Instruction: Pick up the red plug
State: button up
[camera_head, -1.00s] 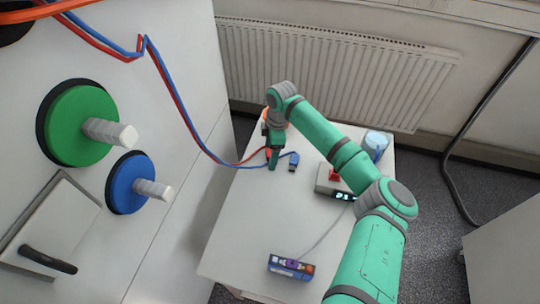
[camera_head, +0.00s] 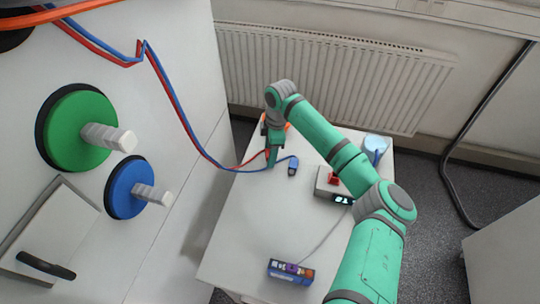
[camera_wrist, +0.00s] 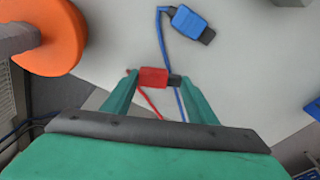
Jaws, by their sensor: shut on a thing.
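The red plug (camera_wrist: 153,77) has a red body with a dark tip pointing right, and a red cable (camera_wrist: 150,102) runs from it. It sits between the two fingers of my gripper (camera_wrist: 157,88) in the wrist view, and the gripper is shut on it. In the head view my gripper (camera_head: 274,160) points down at the far left part of the white table (camera_head: 245,225), and it mostly hides the plug. I cannot tell whether the plug touches the table top.
A blue plug (camera_head: 292,168) lies just right of my gripper, also in the wrist view (camera_wrist: 189,22). An orange round object (camera_wrist: 45,35) stands close by at the left. A grey box with a red top (camera_head: 333,180) and a blue-white cup (camera_head: 375,146) are farther right.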

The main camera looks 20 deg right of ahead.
jog(key=s+r, duration=1.1)
jog(key=s, duration=0.3)
jog(key=m+t+h, duration=0.1)
jog(key=m+h, duration=0.1)
jog(key=m, duration=2)
send_near(268, 153)
jog(key=s+f, duration=0.2)
jog(key=f, duration=0.1)
jog(key=shift+s+d+f, duration=0.15)
jog(key=shift+s+f, duration=0.05)
jog(key=shift+s, duration=0.15)
jog(key=m, duration=0.1)
jog(key=w+f+m, duration=0.1)
jog(key=m, duration=0.1)
jog(key=shift+w, duration=0.25)
jog(key=w+m, duration=0.1)
jog(key=m, duration=0.1)
jog(key=w+f+m, duration=0.1)
jog(key=m, duration=0.1)
jog(key=shift+m+g+h, duration=0.3)
jog(key=shift+g+h, duration=0.1)
jog(key=shift+w+f, duration=0.1)
jog(key=shift+f, duration=2.25)
